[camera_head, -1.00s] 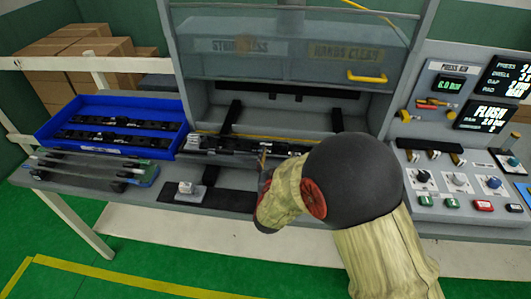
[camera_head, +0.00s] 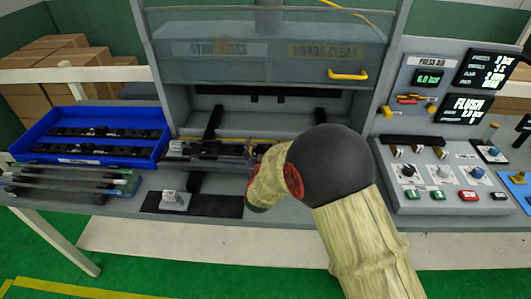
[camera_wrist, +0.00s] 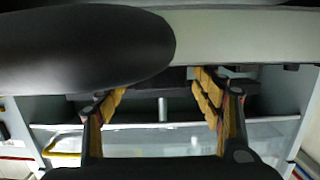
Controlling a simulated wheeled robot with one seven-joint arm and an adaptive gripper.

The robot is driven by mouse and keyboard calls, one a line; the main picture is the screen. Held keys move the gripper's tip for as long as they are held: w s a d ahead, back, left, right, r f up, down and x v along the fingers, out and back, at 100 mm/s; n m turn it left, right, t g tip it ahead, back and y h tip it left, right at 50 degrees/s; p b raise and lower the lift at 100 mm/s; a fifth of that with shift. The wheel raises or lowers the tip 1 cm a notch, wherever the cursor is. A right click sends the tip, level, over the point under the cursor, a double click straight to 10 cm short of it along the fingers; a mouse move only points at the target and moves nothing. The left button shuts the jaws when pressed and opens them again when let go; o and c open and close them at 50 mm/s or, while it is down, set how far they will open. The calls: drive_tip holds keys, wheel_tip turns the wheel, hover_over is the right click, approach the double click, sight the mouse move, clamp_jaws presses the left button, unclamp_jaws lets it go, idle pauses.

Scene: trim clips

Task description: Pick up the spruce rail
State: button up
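Several slim rails (camera_head: 60,178) lie side by side on dark supports at the bench's left front. One has a green end (camera_head: 131,182), which may mark the spruce rail; I cannot be sure. Another long grey and black piece (camera_head: 205,150) lies in front of the press opening. My gripper shows in the wrist view (camera_wrist: 160,92) with its two yellow-padded fingers spread apart and nothing clearly between them. In the head view my arm hides most of it, at the right end of that long piece. Whether it touches the piece is hidden.
A blue tray (camera_head: 158,152) with dark clip strips stands behind the rails. A small light block (camera_head: 175,197) sits on a black mat (camera_head: 215,206). The press hood (camera_head: 270,62) with its yellow handle (camera_head: 348,75) stands behind; a control panel (camera_head: 440,190) is at right.

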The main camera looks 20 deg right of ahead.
drive_tip(key=shift+c, duration=1.1)
drive_tip(key=c, duration=1.1)
drive_tip(key=shift+r, duration=0.1)
drive_tip(key=shift+c, duration=0.6)
